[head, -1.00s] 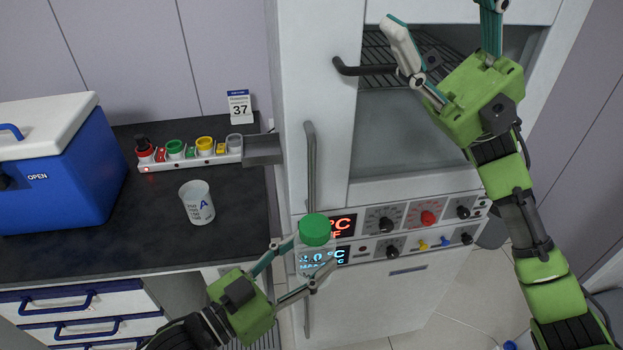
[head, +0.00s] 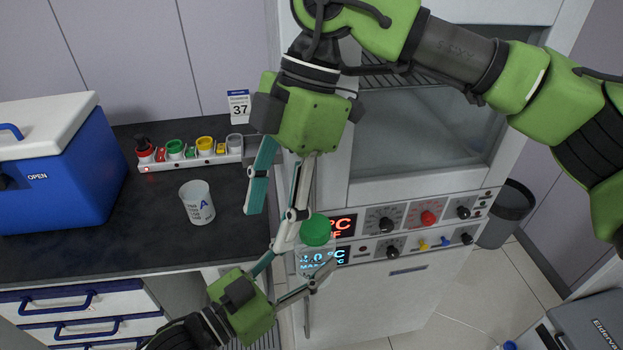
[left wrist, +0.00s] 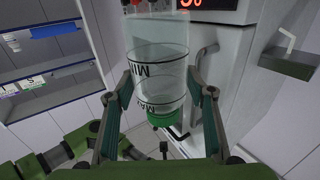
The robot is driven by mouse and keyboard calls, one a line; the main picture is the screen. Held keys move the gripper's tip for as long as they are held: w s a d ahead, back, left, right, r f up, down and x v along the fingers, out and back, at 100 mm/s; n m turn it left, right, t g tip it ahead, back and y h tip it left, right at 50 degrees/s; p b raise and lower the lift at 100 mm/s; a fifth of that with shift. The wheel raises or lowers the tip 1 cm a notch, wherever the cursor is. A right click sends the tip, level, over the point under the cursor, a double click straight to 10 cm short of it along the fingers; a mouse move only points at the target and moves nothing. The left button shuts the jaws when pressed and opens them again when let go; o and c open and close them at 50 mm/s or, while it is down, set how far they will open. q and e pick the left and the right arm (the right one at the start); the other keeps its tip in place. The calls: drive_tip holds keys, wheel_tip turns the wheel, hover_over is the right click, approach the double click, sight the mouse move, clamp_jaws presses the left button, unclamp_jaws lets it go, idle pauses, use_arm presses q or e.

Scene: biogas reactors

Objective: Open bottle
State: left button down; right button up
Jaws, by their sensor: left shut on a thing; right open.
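A clear bottle (head: 311,266) with a green cap (head: 315,230) stands roughly upright in front of the white machine in the head view. My left gripper (head: 309,260) is shut on its body from the lower left. In the left wrist view the clear bottle (left wrist: 158,75) shows between the two fingers, with MIN and MAX marks and the green cap (left wrist: 161,118) at the bottom of the picture. My right gripper (head: 267,224) is open and empty, pointing down just left of the cap. One right finger is close to the cap; I cannot tell whether they touch.
The white machine (head: 420,300) with knobs and displays stands behind the bottle. On the dark counter (head: 110,240) at left are a beaker (head: 196,202), a rack of coloured caps (head: 190,156) and a blue cooler (head: 70,175). A grey bin (head: 507,215) stands at right.

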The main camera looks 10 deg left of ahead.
sight(312, 224)
drive_tip(key=w+d+m+t+h, duration=0.1)
drive_tip(key=w, duration=0.1)
drive_tip(key=w+d+m+t+h, duration=0.1)
drive_tip(key=w+d+m, duration=0.1)
drive_tip(key=w+d+m+t+h, duration=0.1)
drive_tip(key=w, duration=0.1)
drive_tip(key=shift+d+m+t, duration=0.25)
drive_tip(key=shift+m+t, duration=0.05)
drive_tip(key=shift+w+d+f, duration=0.1)
drive_tip(key=shift+w+f, duration=0.1)
drive_tip(key=shift+f, duration=0.05)
wheel_tip(312, 224, down, 7)
drive_tip(key=shift+f, duration=0.2)
